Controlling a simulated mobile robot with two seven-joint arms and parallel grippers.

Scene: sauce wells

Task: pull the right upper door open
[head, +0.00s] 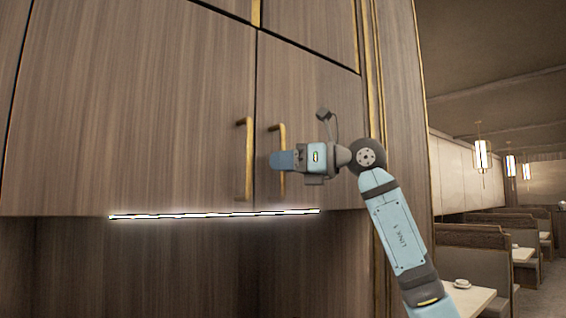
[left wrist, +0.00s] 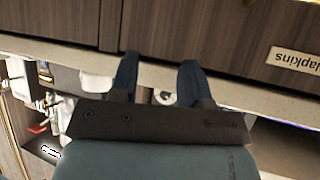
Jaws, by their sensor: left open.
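The right upper door (head: 315,95) is a brown wood-grain panel that looks closed, flush with the left upper door (head: 140,110). Its upright brass handle (head: 282,134) is near its left edge. My right gripper (head: 273,161) reaches in from the right, and its blue fingers overlap the handle's middle. I cannot tell whether they are shut on it. My left gripper (left wrist: 158,68) shows only in the left wrist view, with two dark blue fingers spread apart and nothing between them.
A second brass handle (head: 246,160) on the left door stands close beside my right gripper. A bright light strip (head: 215,214) runs under the doors. The left wrist view shows a pale counter edge (left wrist: 240,92), a "Napkins" label (left wrist: 294,60) and cluttered white items (left wrist: 97,82).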

